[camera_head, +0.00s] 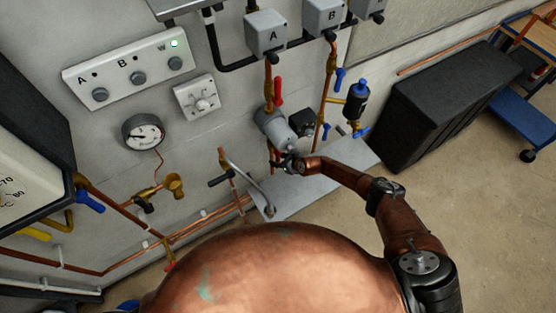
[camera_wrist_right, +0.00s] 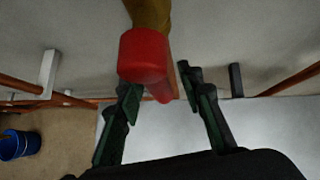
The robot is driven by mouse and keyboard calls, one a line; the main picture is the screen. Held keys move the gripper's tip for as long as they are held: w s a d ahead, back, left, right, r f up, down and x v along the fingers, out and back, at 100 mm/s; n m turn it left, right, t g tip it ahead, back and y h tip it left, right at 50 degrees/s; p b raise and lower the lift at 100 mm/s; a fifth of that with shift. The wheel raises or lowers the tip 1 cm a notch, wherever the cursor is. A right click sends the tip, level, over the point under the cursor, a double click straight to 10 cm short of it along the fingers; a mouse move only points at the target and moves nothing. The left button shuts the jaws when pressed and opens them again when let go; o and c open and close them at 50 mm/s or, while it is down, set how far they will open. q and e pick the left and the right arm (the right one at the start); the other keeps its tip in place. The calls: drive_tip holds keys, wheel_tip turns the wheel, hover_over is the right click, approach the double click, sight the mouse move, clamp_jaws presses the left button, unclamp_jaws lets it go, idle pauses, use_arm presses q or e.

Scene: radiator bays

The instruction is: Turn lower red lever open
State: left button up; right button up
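A red lever (camera_wrist_right: 148,60) fills the upper middle of the right wrist view, below a brass valve body (camera_wrist_right: 150,12). My right gripper (camera_wrist_right: 158,95) is open, with one dark green finger on each side of the lever's lower part. I cannot tell whether either finger touches it. In the head view my right gripper (camera_head: 287,163) is at the pipes below the grey pump (camera_head: 274,127), and the lever there is hidden. Another red lever (camera_head: 278,91) shows higher up, below box A (camera_head: 265,34). My left gripper is not in view.
A large rounded copper surface (camera_head: 270,275) fills the foreground. A grey bent bar (camera_head: 246,181) and copper pipes are left of my right gripper. A blue-handled pipe (camera_head: 339,75) and a black cabinet (camera_head: 440,105) are to the right. Floor is clear at lower right.

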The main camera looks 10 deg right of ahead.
drive_tip(key=shift+r, duration=0.1)
drive_tip(key=shift+s+d+r, duration=0.25)
drive_tip(key=shift+r, duration=0.05)
drive_tip(key=s+d, duration=0.6)
drive_tip(key=s, duration=0.4)
drive_tip(key=shift+d, duration=0.3)
drive_tip(key=shift+s, duration=0.1)
